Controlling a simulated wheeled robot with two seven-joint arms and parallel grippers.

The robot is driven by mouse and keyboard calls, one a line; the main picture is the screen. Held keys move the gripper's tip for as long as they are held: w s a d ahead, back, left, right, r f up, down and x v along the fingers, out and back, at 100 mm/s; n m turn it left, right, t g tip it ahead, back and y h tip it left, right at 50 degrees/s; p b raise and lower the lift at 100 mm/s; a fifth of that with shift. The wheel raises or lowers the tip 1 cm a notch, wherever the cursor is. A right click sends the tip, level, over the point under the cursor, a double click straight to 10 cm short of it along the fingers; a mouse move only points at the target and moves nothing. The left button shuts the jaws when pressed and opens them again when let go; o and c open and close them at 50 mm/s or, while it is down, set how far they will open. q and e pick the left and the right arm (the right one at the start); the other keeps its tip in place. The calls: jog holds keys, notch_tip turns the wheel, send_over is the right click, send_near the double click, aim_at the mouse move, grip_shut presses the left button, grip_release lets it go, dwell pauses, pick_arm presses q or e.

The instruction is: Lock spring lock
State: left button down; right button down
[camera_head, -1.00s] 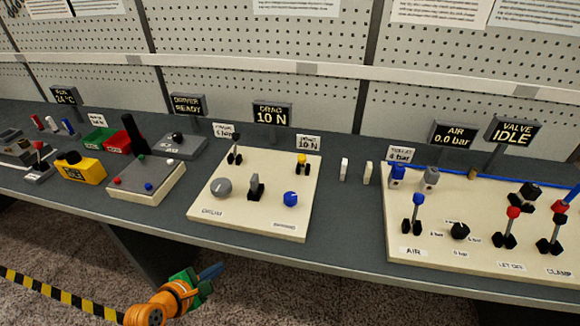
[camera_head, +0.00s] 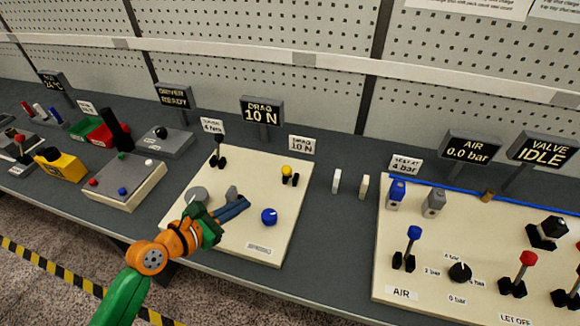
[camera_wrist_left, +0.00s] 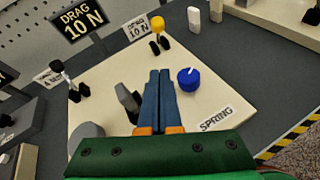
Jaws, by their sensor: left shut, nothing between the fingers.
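The cream drum-and-spring panel (camera_head: 285,240) lies on the bench, with a SPRING label at its front right. On it are a blue knob (camera_head: 269,216), a small grey lever (camera_head: 231,193), a yellow-topped lever (camera_head: 287,172) and a black-topped lever (camera_head: 219,157). My left gripper (camera_head: 240,206) is shut and empty, its blue fingers over the panel between the grey lever and the blue knob. In the left wrist view the fingertips (camera_wrist_left: 160,75) are just right of the grey lever (camera_wrist_left: 127,100) and left of the blue knob (camera_wrist_left: 189,79); contact cannot be told. My right gripper is out of view.
A sign (camera_head: 262,111) behind the panel reads DRAG 10 N. The air panel (camera_head: 385,270) with several levers stands to the right, two small pale blocks between. A smaller button box (camera_head: 130,190) stands to the left. The panel's front right is clear.

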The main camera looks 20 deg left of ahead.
aim_at(287, 170)
pick_arm(q)
jog(key=x, duration=0.8)
jog(key=shift+w+d+f+b, duration=0.15)
jog(key=shift+w+d+b, duration=0.05)
jog(key=shift+w+b, duration=0.2)
jog(key=shift+w+d+r+p, duration=0.3)
jog(key=shift+w+r, duration=0.05)
jog(key=shift+w, duration=0.15)
jog(key=shift+w+d+r+p, duration=0.3)
jog(key=shift+w, duration=0.2)
jog(key=shift+w+d+r, duration=0.15)
jog(key=shift+w+d, duration=0.25)
jog(key=shift+w, duration=0.1)
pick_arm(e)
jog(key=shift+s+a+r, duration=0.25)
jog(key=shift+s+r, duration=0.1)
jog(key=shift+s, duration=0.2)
